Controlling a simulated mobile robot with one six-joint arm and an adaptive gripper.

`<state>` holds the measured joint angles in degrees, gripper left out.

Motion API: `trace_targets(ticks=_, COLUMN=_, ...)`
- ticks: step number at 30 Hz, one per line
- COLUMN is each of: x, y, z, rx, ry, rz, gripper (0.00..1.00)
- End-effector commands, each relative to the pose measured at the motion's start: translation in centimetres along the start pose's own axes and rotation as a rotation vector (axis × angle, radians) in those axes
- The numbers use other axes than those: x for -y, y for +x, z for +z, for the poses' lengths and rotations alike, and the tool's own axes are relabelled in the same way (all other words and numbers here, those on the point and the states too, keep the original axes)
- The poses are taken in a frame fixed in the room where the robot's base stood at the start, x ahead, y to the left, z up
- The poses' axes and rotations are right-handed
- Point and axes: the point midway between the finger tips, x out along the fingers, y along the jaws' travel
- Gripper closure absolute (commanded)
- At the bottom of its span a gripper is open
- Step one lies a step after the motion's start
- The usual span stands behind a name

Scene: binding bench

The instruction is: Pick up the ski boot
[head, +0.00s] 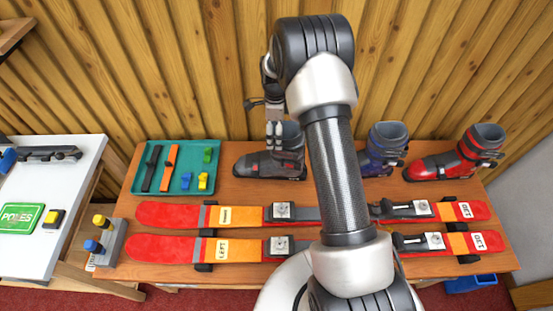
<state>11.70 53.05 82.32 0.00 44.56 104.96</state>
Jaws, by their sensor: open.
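Three ski boots stand in a row at the back of the wooden bench. A dark grey boot (262,164) stands left of my arm, a blue boot (386,146) just right of it, and a red boot (455,157) at the right end. My gripper (274,138) is open and points down at the grey boot's upper cuff. It overlaps the cuff in the picture, and I cannot tell whether it touches or surrounds it. My arm covers part of the blue boot's toe side.
Two red and orange skis (170,214) with bindings lie along the bench (120,205) in front of the boots. A teal tray (207,151) with straps and small coloured pieces is at left. A white table (74,172) stands farther left. A wooden wall (215,60) is close behind.

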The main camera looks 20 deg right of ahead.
Motion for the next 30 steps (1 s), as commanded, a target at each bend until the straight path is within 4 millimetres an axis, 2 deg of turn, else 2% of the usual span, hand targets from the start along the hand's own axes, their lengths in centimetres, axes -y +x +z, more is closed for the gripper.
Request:
trace_targets(ticks=3, x=0.0, y=2.3, z=-0.4, rx=-0.001, ry=0.000, rz=0.004, gripper=0.00)
trace_targets(ticks=6, x=0.0, y=3.5, z=-0.3, rx=-0.001, ry=0.000, rz=0.003, gripper=0.00)
trace_targets(ticks=14, x=0.1, y=3.6, z=-0.3, rx=0.000, ry=0.000, rz=0.001, gripper=0.01)
trace_targets(ticks=30, x=0.1, y=3.6, z=-0.3, rx=0.000, ry=0.000, rz=0.001, gripper=0.37)
